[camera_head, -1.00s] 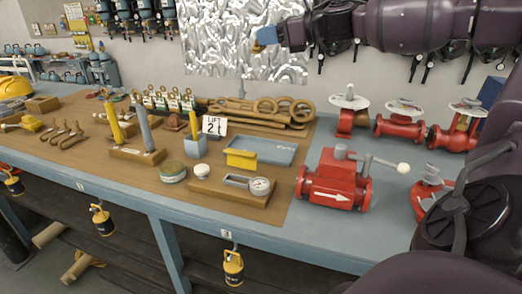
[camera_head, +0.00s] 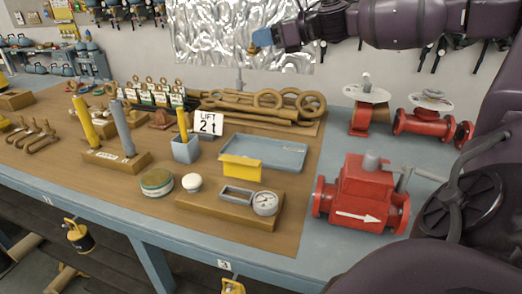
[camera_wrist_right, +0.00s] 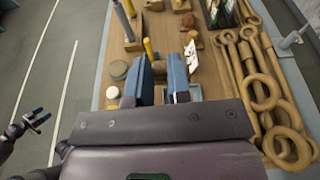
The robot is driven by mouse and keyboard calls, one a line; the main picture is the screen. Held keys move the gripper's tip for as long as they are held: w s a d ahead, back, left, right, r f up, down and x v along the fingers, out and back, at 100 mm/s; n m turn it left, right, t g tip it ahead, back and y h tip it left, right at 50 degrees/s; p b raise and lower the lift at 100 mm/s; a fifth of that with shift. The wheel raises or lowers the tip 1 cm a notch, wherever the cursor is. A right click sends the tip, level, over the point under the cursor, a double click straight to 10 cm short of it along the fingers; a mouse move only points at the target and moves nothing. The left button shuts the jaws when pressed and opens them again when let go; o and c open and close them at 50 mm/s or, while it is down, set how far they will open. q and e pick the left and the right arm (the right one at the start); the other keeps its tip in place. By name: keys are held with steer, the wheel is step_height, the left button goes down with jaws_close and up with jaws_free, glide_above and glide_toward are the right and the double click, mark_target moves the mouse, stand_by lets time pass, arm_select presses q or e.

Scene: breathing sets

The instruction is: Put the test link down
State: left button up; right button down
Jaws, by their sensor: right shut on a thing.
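My right gripper (camera_head: 256,44) is high at the back of the bench, in front of the crinkled silver sheet. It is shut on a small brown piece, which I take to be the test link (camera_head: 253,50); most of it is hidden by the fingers. In the right wrist view the blue fingers (camera_wrist_right: 157,84) point over the bench, with a tan bit of the test link (camera_wrist_right: 159,68) between them. My left gripper (camera_wrist_right: 38,119) shows at the left of that view, over the floor, empty with its fingertips apart.
On the workbench are a wooden block with a gauge (camera_head: 265,203), a blue tray (camera_head: 285,154), a "LIFT 2t" card (camera_head: 208,123), a blue cup (camera_head: 186,150), tan eye rods (camera_head: 265,112) and a red valve body (camera_head: 362,195). Bare wood lies left of the round tin (camera_head: 156,183).

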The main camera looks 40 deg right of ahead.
step_height(320, 180, down, 7)
steer(key=w+b, duration=0.2)
steer(key=b, duration=0.1)
steer(key=g, duration=0.1)
glide_above(255, 157)
steer(key=shift+m, duration=0.3)
step_height(255, 157, down, 20)
steer(key=shift+r, duration=0.1)
step_height(255, 157, down, 4)
steer(key=shift+f, duration=0.35)
arm_select(q)
step_height(255, 157, down, 4)
steer(key=shift+a+r, duration=0.1)
steer(key=shift+a, duration=0.05)
steer(key=shift+s, duration=0.1)
